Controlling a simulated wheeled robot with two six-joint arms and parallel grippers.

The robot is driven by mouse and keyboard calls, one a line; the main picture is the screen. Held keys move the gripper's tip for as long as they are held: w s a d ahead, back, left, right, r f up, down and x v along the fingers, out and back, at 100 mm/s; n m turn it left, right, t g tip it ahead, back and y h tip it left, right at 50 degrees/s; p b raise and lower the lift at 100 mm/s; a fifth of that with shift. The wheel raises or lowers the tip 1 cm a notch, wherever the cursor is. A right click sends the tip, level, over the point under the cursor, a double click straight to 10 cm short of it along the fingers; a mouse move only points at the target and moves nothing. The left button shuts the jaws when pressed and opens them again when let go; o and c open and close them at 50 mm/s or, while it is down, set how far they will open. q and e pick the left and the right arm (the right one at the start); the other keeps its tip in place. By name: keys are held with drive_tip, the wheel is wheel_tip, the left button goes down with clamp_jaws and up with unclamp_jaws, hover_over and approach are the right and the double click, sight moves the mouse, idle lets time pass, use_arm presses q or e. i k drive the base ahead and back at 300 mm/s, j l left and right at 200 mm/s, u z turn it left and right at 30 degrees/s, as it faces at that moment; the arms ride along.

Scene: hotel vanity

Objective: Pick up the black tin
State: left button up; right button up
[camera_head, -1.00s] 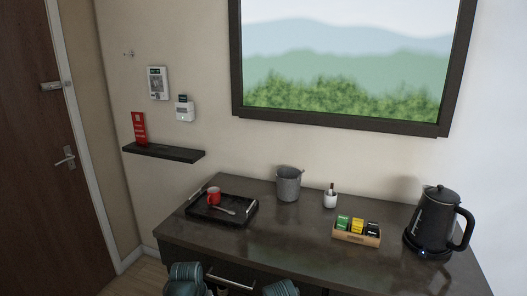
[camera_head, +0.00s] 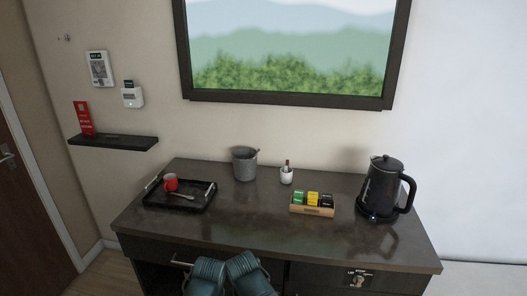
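The black tin (camera_head: 326,199) stands at the right end of a small wooden box (camera_head: 312,211) on the dark counter. A yellow tin (camera_head: 312,198) and a green tin (camera_head: 298,197) stand beside it in the same box. Only the upper part of the black tin shows above the box's front wall. Teal parts of my two arms show at the bottom edge, in front of the counter and well away from the box. The fingers of both grippers are not in view.
A black kettle (camera_head: 382,186) stands right of the box. A white cup (camera_head: 287,175) and a grey bucket (camera_head: 244,164) stand behind and left. A black tray (camera_head: 178,208) with a red mug (camera_head: 170,183) is at left. The counter front (camera_head: 300,236) is clear.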

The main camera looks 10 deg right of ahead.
sight(327, 201)
drive_tip(key=i+j, duration=0.35)
drive_tip(key=j+z, duration=0.1)
drive_tip(key=z, duration=2.2)
